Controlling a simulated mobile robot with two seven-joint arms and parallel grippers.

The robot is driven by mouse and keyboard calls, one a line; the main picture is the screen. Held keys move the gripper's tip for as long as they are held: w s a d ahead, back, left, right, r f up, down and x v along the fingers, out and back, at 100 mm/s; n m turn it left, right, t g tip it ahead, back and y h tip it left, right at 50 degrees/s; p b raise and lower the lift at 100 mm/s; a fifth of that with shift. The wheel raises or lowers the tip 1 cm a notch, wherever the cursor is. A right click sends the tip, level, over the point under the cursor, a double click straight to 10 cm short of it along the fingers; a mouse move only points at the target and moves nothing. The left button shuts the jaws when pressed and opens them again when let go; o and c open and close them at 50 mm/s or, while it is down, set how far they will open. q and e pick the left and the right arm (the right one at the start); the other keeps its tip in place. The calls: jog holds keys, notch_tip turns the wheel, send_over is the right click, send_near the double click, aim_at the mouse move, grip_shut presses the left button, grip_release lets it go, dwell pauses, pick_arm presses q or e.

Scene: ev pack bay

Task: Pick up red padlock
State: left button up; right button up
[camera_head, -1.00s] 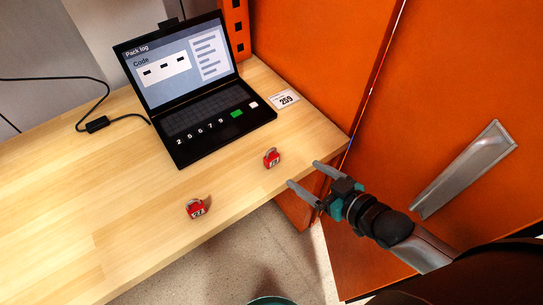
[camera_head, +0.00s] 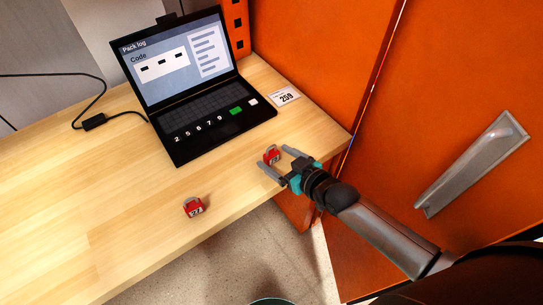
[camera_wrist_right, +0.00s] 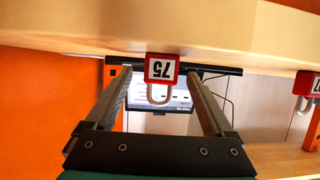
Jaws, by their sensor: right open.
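Two red padlocks stand on the wooden table. One red padlock (camera_head: 271,155) is near the table's right front edge. It also shows in the right wrist view (camera_wrist_right: 161,69), upside down, with a white label reading 75 and a grey shackle. My right gripper (camera_head: 274,159) is open, with its two fingers on either side of this padlock and no clear contact. In the wrist view the padlock sits between the fingertips (camera_wrist_right: 158,77). The other red padlock (camera_head: 193,208) is further left; part of it shows at the wrist view's right edge (camera_wrist_right: 304,84). My left gripper is not in view.
An open black laptop (camera_head: 205,105) stands behind the padlocks, with a white card (camera_head: 285,97) reading 259 beside it. Orange cabinet doors (camera_head: 335,50) rise at the right.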

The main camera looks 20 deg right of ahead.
jog(key=shift+x, duration=1.4)
jog(key=shift+s+f, duration=0.1)
grip_shut()
